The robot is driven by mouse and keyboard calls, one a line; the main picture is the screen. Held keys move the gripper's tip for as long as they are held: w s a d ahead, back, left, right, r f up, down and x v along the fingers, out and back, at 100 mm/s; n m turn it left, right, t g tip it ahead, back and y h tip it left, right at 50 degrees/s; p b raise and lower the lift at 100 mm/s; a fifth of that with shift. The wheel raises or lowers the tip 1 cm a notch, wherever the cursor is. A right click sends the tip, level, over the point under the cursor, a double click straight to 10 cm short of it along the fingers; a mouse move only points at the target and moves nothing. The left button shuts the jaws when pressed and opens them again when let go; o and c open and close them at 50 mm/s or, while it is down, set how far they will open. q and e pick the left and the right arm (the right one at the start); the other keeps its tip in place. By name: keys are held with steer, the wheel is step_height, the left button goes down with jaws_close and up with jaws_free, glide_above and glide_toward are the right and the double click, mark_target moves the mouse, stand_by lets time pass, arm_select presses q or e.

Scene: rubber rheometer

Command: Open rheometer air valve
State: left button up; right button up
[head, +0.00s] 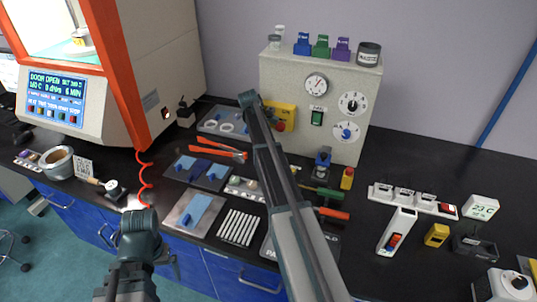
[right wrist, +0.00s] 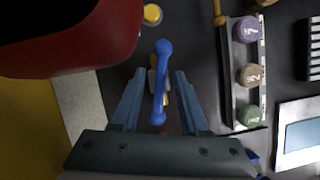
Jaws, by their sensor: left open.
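In the right wrist view, a blue bar-shaped valve handle (right wrist: 162,80) with rounded ends lies lengthwise between the fingers of my right gripper (right wrist: 160,76). The fingers are apart, one on each side, with a gap to the handle on both sides. Brass-coloured parts show partly beneath the handle. In the head view my right arm hides this handle and the right gripper. My left gripper (head: 139,214) is open and empty at the lower left, over the bench's front edge. The rheometer (head: 65,100), white with an orange-red frame, stands at the left.
A yellow box with a red button (head: 284,113) is beside my right arm, before a cream gauge panel (head: 316,85). A rack of coloured jars (right wrist: 248,75) lies right of the right fingers. Mats, tweezers and tools cover the middle bench. A red coiled hose (head: 146,175) hangs left.

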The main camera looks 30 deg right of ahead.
jaws_close()
steer(key=shift+n+t, duration=0.3)
steer(key=shift+n, duration=0.4)
steer(key=shift+n+h, duration=0.5)
steer(key=shift+n, duration=0.4)
steer(key=shift+o, duration=0.4)
jaws_free()
steer(key=shift+r, duration=0.1)
